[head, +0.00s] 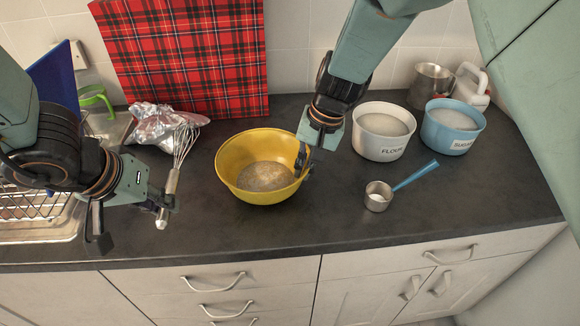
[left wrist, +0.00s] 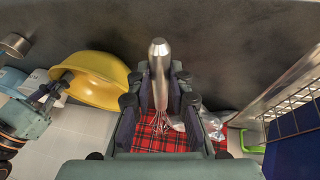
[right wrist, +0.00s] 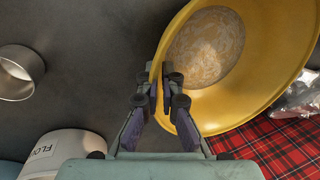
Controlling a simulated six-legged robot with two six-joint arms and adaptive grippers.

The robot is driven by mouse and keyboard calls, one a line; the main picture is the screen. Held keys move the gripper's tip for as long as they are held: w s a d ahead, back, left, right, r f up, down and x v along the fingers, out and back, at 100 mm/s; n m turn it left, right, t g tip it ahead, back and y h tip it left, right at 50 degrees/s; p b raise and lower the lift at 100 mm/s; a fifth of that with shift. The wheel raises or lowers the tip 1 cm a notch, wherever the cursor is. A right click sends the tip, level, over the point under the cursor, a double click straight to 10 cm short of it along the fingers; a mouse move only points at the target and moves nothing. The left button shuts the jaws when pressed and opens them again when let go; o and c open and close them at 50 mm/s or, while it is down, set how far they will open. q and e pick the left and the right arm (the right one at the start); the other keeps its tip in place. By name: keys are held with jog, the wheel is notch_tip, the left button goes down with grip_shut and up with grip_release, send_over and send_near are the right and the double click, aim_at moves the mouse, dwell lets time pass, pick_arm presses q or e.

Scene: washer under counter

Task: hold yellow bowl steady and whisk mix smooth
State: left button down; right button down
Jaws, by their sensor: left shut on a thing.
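The yellow bowl (head: 232,165) stands upright on the dark counter with a pale, mottled mix (head: 265,176) inside. My right gripper (head: 304,162) is at the bowl's right rim. In the right wrist view its fingers (right wrist: 163,82) are close together, one on each side of the rim. My left gripper (head: 166,197) is shut on the whisk's metal handle, left of the bowl. In the left wrist view, the whisk handle (left wrist: 159,75) shows between the fingers.
The flour tub (head: 383,147), blue sugar tub (head: 452,142) and metal jug (head: 430,84) stand right of the bowl. A blue-handled measuring cup (head: 378,200) lies in front. A foil bag (head: 160,123) and dish rack (head: 40,205) are left. A red tartan board (head: 185,60) leans behind.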

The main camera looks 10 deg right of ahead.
pick_arm(q)
jog(key=shift+w+r+g, duration=0.2)
jog(key=shift+r+g, duration=0.05)
jog(key=shift+g, duration=0.55)
jog(key=shift+w+r+g, duration=0.35)
jog(key=shift+g, duration=0.25)
jog(key=w+r+g, duration=0.1)
jog(key=w+d+r+n+g, duration=0.1)
jog(key=w, duration=0.1)
jog(key=w+r+g, duration=0.1)
jog(key=r, duration=0.1)
jog(key=shift+w+d+n, duration=0.3)
jog(key=shift+w+d, duration=0.05)
jog(key=w+d+r+n+t+h, duration=0.3)
jog(key=d+r+n, duration=0.4)
jog(key=r+n, duration=0.3)
jog(key=w+d+r+n+t+h, duration=0.4)
jog(key=d+r+n+t+h, duration=0.2)
jog(key=r+n, duration=0.4)
jog(key=shift+w+d+r+n+t, duration=0.2)
jog(key=shift+d+n+t, duration=0.55)
jog(key=shift+n, duration=1.45)
